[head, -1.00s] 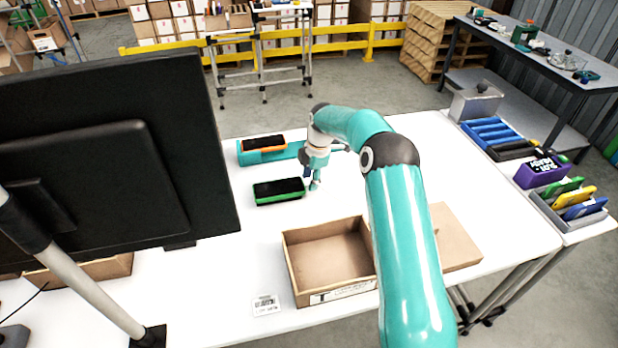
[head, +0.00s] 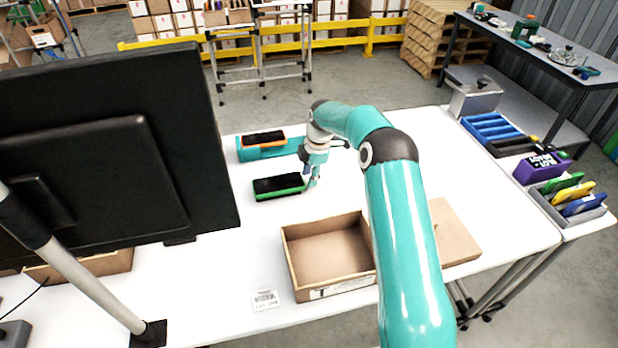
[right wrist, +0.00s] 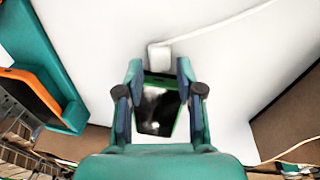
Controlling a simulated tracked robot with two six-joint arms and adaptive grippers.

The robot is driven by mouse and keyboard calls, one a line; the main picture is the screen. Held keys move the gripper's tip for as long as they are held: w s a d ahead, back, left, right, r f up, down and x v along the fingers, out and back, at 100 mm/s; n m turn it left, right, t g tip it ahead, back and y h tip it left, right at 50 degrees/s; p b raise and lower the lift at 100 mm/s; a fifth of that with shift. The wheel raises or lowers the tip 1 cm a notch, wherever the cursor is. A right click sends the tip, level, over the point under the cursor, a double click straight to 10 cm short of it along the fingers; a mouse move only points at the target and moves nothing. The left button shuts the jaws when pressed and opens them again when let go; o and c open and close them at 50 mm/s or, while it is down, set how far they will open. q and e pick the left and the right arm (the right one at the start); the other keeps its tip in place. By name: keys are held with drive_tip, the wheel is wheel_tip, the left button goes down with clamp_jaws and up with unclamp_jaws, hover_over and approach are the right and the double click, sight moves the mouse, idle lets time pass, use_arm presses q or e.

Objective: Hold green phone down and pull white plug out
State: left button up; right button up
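The green phone (head: 279,187), a dark screen in a green case, lies on the white table. In the right wrist view the green phone (right wrist: 158,110) shows between my right gripper's fingers. The white plug (right wrist: 159,57) is at the phone's far end, just beyond the fingertips, with a white cable running to the upper right. I cannot make out the plug in the head view. My right gripper (head: 312,180) is at the phone's right end; in the wrist view the gripper (right wrist: 159,68) has its fingers apart. Whether they touch the phone is unclear. My left gripper is not in view.
An orange phone (head: 263,138) rests on a teal stand (head: 283,151) behind the green one. An open cardboard box (head: 287,264) stands in front. A large black monitor (head: 190,110) blocks the left side. A purple device (head: 541,168) stands at the right.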

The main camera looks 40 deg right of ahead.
drive_tip(key=shift+o, duration=0.8)
drive_tip(key=shift+r, duration=0.1)
wheel_tip(320, 180, up, 11)
drive_tip(key=s, duration=0.2)
drive_tip(key=shift+d+r, duration=0.2)
